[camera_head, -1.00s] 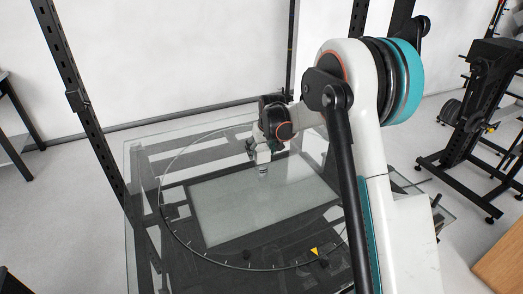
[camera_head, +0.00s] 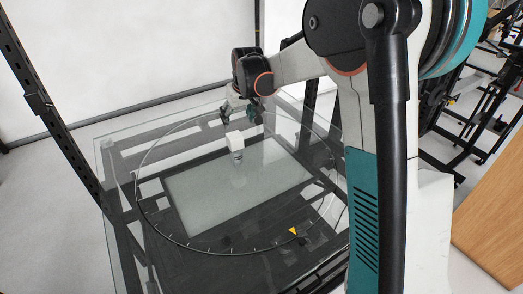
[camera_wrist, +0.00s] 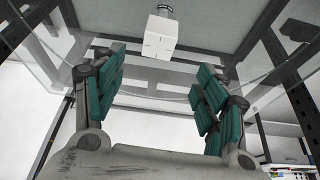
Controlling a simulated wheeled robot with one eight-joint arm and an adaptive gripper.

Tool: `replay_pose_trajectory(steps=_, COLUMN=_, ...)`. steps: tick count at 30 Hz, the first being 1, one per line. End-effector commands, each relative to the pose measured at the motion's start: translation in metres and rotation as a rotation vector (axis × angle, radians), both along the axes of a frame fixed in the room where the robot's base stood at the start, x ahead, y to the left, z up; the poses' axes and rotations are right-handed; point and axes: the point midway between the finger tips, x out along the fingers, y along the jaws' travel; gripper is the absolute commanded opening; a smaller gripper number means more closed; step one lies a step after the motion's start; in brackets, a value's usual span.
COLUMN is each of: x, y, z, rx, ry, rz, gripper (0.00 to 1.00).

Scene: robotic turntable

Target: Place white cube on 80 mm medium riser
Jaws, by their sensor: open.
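The white cube (camera_head: 234,141) sits on top of a short grey cylindrical riser (camera_head: 238,156). The riser stands upright on the pale panel of the glass turntable (camera_head: 200,203). My gripper (camera_head: 240,114) is open and empty, above and behind the cube and apart from it. In the wrist view, which looks upside down, the cube (camera_wrist: 160,37) is beyond the open teal-padded fingers (camera_wrist: 162,65), roughly centred between them. The riser (camera_wrist: 165,9) shows at the top edge there, partly hidden by the cube. The riser's height cannot be read.
A yellow triangle marker (camera_head: 293,231) lies near the turntable's front right edge. A black upright post (camera_head: 50,115) stands at the left. A wooden surface (camera_head: 500,215) is at the far right. The panel around the riser is clear.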

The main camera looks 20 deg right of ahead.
Motion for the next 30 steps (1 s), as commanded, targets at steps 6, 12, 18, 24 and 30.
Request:
replay_pose_trajectory(steps=6, x=-0.062, y=0.002, z=0.048, rx=0.001, ry=-0.034, rz=-0.019, gripper=0.66)
replay_pose_trajectory(steps=12, x=-0.128, y=0.004, z=0.081, rx=0.0, ry=-0.069, rz=-0.037, gripper=0.66)
replay_pose_trajectory(steps=18, x=-0.195, y=0.005, z=0.099, rx=0.001, ry=-0.107, rz=-0.054, gripper=0.66)
replay_pose_trajectory(steps=24, x=-0.262, y=0.005, z=0.101, rx=0.005, ry=-0.142, rz=-0.073, gripper=0.66)
replay_pose_trajectory(steps=30, x=-0.323, y=0.005, z=0.088, rx=0.008, ry=-0.178, rz=-0.089, gripper=0.66)
